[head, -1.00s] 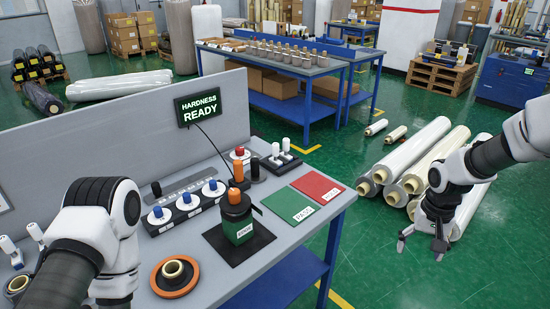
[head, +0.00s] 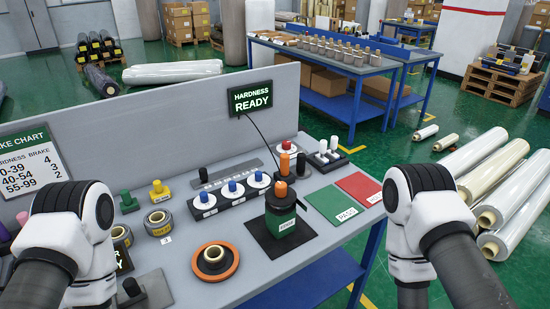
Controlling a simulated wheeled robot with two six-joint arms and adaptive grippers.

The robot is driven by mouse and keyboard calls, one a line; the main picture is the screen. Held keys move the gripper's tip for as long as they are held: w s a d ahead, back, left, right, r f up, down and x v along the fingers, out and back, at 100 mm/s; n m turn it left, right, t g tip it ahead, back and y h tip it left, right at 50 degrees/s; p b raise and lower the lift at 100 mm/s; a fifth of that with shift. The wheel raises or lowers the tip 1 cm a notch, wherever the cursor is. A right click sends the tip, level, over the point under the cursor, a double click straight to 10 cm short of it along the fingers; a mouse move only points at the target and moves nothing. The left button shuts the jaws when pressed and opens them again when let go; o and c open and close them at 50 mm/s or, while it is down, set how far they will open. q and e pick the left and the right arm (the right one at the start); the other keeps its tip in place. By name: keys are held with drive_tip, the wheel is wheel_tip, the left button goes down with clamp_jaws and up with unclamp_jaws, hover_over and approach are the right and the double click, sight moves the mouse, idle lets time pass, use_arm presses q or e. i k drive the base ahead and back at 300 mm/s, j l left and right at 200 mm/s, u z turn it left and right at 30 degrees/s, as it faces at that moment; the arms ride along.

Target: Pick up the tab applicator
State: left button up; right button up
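No item carries a readable label naming it the tab applicator, and I cannot tell which one it is. A black and green device with an orange top (head: 282,213) stands upright on a black mat on the bench. Behind it is a small orange-and-dark upright piece (head: 285,160). A green-knobbed black piece (head: 128,201) and a yellow-knobbed piece (head: 160,191) stand at the left of the bench. My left arm is over the bench's left front and my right arm is beyond its right edge. Both grippers are outside the picture.
The grey bench holds an orange disc with a small roll (head: 214,261), tape rolls (head: 158,223), a green pad (head: 336,205), a red pad (head: 361,187) and a row of coloured knobs (head: 232,188). A display (head: 250,97) reads HARDNESS READY. Large rolls (head: 500,180) lie on the floor right.

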sight(323, 143)
drive_tip(key=i+l+u, duration=0.1)
drive_tip(key=l+u, duration=0.3)
drive_tip(key=i+l+u, duration=0.1)
drive_tip(key=l+u, duration=0.55)
drive_tip(key=u, duration=0.2)
drive_tip(key=l+u, duration=0.4)
drive_tip(key=k+j, duration=0.05)
